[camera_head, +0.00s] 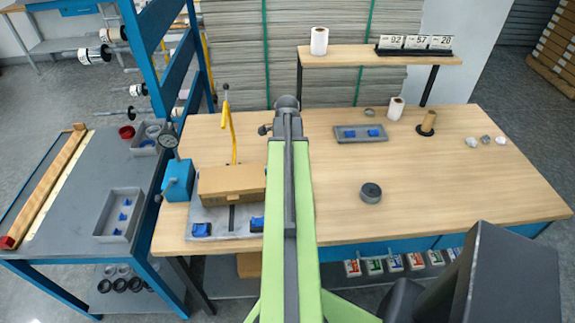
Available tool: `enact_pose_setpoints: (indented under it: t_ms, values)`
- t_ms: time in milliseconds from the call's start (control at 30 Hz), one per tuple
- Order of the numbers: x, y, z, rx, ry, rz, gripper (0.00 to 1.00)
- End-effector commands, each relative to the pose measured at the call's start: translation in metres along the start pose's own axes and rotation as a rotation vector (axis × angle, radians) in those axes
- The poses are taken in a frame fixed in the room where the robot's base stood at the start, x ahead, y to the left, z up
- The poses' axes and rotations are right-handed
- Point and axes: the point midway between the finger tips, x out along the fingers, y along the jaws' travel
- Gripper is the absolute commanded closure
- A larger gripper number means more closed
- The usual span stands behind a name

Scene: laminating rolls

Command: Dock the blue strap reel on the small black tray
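I cannot make out a blue strap reel for certain. A dark grey round reel (371,193) lies flat on the wooden table, right of my arm. A small grey tray (345,138) with blue pieces in it sits farther back on the table. I see no tray that is clearly black. My green arm reaches up the middle of the view over the table, and its far end is near the table's back edge. The fingers of my gripper do not show; the arm hides them or they are too small to tell.
A cardboard box (231,185) and a blue device (178,180) stand left of my arm. A white roll (396,108) and a brown spool (427,123) stand at the back right. A raised shelf (345,55) is behind. The table's right front is clear.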

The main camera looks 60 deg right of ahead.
Motion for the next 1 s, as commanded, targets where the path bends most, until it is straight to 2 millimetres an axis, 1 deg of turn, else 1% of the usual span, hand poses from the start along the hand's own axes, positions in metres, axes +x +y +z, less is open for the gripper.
enact_pose_setpoints:
  t_ms: [533,1000]
  values:
    - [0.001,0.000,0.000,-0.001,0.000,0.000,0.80]
    - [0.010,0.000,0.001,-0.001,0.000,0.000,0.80]
